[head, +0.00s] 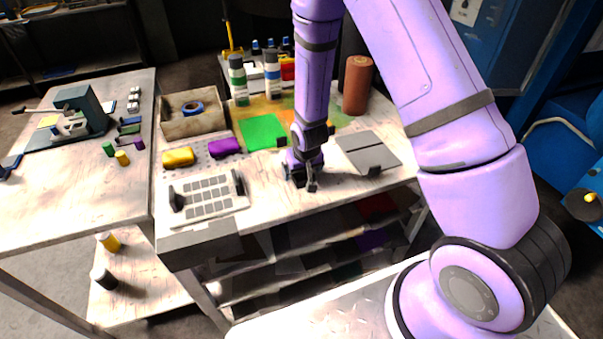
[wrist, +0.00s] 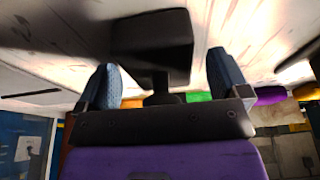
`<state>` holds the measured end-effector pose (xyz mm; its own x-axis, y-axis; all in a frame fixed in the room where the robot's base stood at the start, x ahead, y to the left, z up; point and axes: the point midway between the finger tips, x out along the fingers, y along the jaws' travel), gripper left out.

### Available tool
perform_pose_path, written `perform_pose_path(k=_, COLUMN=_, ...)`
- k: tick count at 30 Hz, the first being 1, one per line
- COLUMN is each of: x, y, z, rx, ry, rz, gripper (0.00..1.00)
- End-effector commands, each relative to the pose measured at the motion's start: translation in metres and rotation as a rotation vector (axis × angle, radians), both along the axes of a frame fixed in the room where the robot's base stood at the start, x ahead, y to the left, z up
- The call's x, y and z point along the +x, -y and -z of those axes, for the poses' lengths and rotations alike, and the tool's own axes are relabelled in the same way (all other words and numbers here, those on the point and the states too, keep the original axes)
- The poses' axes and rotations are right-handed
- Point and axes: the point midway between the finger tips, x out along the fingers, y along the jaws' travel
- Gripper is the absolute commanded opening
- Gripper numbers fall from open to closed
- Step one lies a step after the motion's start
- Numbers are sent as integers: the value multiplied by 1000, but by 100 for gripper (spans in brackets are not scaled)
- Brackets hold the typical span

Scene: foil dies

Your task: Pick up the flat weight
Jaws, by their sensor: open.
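My gripper (head: 302,178) points down at the workbench near its front edge, with its fingers apart. In the wrist view my gripper (wrist: 162,64) shows a blue-grey finger on each side and a gap between them. A dark block with a short stem, seemingly the flat weight (wrist: 150,38), lies on the pale bench top just past the fingertips. Its stem stands between the two fingers, and I see no clear contact. In the head view the gripper mostly hides this spot, and I cannot separate the weight from the dark fingers.
Left of the gripper is a pale tray with grey squares (head: 207,196). A grey plate (head: 360,142) lies to the right. A brown cylinder (head: 357,86) stands behind.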

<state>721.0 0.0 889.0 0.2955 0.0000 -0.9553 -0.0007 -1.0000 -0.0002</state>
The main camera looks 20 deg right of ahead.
Motion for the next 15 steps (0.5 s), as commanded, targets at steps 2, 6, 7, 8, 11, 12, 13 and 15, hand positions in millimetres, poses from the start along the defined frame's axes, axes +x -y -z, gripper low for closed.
perform_pose_path(k=2, x=0, y=0, z=2, rx=0, ry=0, rz=0, gripper=94)
perform_pose_path(k=6, x=1, y=0, z=2, rx=0, ry=0, rz=0, gripper=94)
perform_pose_path(k=7, x=1, y=0, z=2, rx=0, ry=0, rz=0, gripper=94)
perform_pose_path(k=8, x=0, y=0, z=2, rx=0, ry=0, rz=0, gripper=94)
perform_pose_path(k=11, x=1, y=0, z=2, rx=0, ry=0, rz=-1, gripper=71)
perform_pose_path(k=12, x=0, y=0, z=2, rx=0, ry=0, rz=-1, gripper=61)
perform_pose_path(k=13, x=1, y=0, z=2, rx=0, ry=0, rz=-1, gripper=55)
perform_pose_path(k=15, x=1, y=0, z=2, rx=0, ry=0, rz=-1, gripper=38)
